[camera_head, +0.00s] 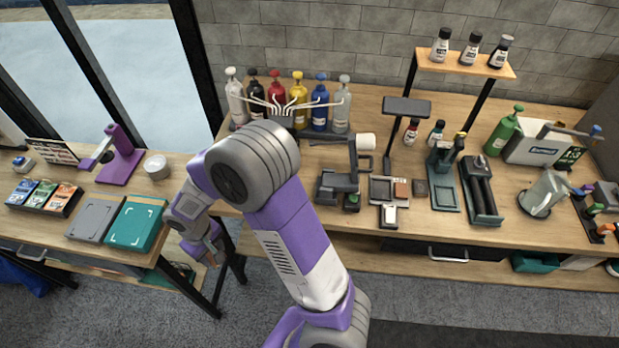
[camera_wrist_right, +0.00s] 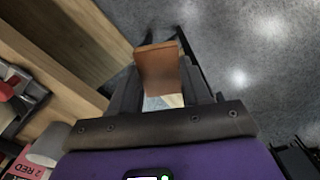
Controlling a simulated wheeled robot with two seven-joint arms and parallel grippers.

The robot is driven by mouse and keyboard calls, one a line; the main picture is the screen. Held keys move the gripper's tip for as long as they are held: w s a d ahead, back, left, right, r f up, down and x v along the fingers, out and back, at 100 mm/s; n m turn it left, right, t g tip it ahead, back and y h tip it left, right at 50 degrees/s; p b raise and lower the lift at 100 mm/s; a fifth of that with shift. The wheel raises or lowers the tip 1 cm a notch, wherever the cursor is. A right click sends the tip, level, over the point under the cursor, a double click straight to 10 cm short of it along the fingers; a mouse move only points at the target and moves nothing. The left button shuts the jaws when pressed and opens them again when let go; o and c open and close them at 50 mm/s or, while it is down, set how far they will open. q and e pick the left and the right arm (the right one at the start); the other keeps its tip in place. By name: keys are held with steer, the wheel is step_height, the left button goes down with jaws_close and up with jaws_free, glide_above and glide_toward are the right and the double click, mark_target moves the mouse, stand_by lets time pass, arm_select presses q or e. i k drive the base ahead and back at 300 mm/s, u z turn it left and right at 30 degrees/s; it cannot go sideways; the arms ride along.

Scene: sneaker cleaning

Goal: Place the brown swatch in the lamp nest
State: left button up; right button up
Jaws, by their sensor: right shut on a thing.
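My right gripper (camera_head: 211,257) is in the gap between the left table and the back bench, pointing down above the floor. In the right wrist view its fingers (camera_wrist_right: 160,95) are shut on a brown swatch (camera_wrist_right: 157,70), a flat tan-brown piece held upright between the tips. In the head view the held swatch is small and hard to make out. A purple lamp-like stand (camera_head: 121,168) is on the left table, and a black flat-headed lamp (camera_head: 407,107) stands on the bench. I cannot make out which holds the lamp nest. My left gripper is not in view.
The left table carries a teal case (camera_head: 136,226), a grey case (camera_head: 93,219), a white round pot (camera_head: 156,167) and colored packets (camera_head: 45,196). The bench holds several pump bottles (camera_head: 298,98), a grey tray (camera_head: 377,190) with a brown square, and a metal pitcher (camera_head: 541,193).

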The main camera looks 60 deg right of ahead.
mark_target(380, 190)
steer(key=u, duration=0.55)
steer(key=k, duration=1.1)
steer(key=z, duration=0.35)
